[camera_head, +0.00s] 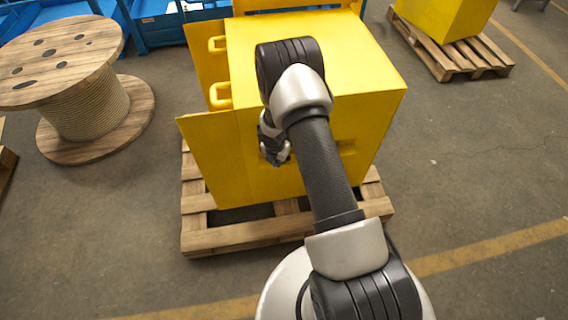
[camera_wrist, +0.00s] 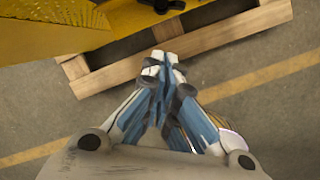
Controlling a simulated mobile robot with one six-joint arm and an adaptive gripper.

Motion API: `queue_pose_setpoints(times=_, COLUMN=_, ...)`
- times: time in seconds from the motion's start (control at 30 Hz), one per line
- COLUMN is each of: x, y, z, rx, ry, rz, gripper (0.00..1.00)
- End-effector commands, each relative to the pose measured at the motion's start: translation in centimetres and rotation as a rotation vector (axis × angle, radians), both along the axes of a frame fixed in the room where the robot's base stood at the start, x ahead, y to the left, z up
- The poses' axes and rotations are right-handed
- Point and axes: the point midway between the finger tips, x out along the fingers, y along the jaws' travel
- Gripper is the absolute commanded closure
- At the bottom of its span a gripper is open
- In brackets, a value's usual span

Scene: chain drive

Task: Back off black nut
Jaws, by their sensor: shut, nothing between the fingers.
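A dark, lobed piece that may be the black nut (camera_wrist: 162,5) shows at the top edge of the wrist view, against the yellow cabinet, and is partly cut off. I cannot make out the nut in the head view. My gripper (camera_wrist: 163,58) is shut and empty, its fingertips together below that dark piece in the wrist view and apart from it in the picture. In the head view my gripper (camera_head: 277,156) is in front of the yellow cabinet (camera_head: 330,70), partly hidden by my arm.
The cabinet stands on a wooden pallet (camera_head: 235,238), with an open yellow door (camera_head: 212,160) at its left. A wooden cable spool (camera_head: 85,105) stands to the left. Another yellow box (camera_head: 450,25) is at the back right on a pallet. The floor at right is clear.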

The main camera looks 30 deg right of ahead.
Motion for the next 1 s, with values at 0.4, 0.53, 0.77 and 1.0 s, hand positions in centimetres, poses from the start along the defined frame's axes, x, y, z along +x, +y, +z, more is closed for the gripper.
queue_pose_setpoints(times=0.4, x=-0.2, y=-0.5, z=-3.7, rx=-0.055, ry=0.059, rz=0.06, gripper=1.0)
queue_pose_setpoints(times=0.53, x=0.3, y=-1.0, z=-6.5, rx=-0.055, ry=0.058, rz=0.061, gripper=1.0)
queue_pose_setpoints(times=0.77, x=1.7, y=-2.4, z=-9.2, rx=-0.057, ry=0.053, rz=0.057, gripper=1.0)
queue_pose_setpoints(times=1.0, x=3.2, y=-4.1, z=-9.1, rx=-0.056, ry=0.054, rz=0.058, gripper=1.0)
